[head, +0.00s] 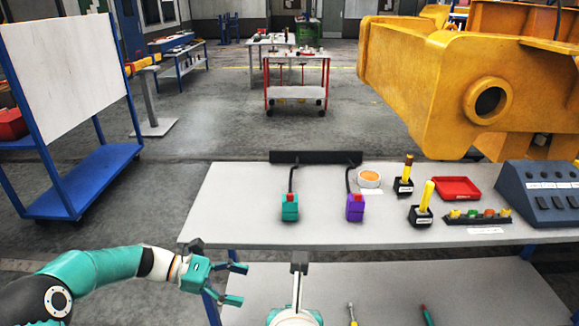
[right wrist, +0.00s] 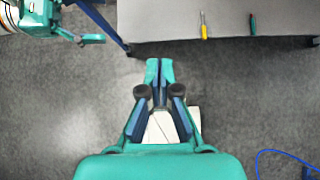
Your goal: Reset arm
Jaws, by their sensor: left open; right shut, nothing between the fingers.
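My left gripper (head: 235,283) is teal and open. It is in front of the near left corner of the workbench (head: 235,215), low beside the lower shelf, with nothing between its fingers. Part of my left arm and gripper also shows at the top left of the right wrist view. My right gripper (right wrist: 160,72) shows in the right wrist view with its fingers together and empty, above the grey floor. A pale flat shape (right wrist: 165,125) lies behind its fingers; I cannot tell what it is.
On the bench stand a teal-based switch (head: 290,210), a purple one (head: 355,208), two yellow-handled levers (head: 421,207), a red tray (head: 457,188), an orange-topped roll (head: 369,178) and a control box (head: 545,198). A screwdriver (right wrist: 204,25) lies on the shelf. A yellow casting (head: 430,75) looms right.

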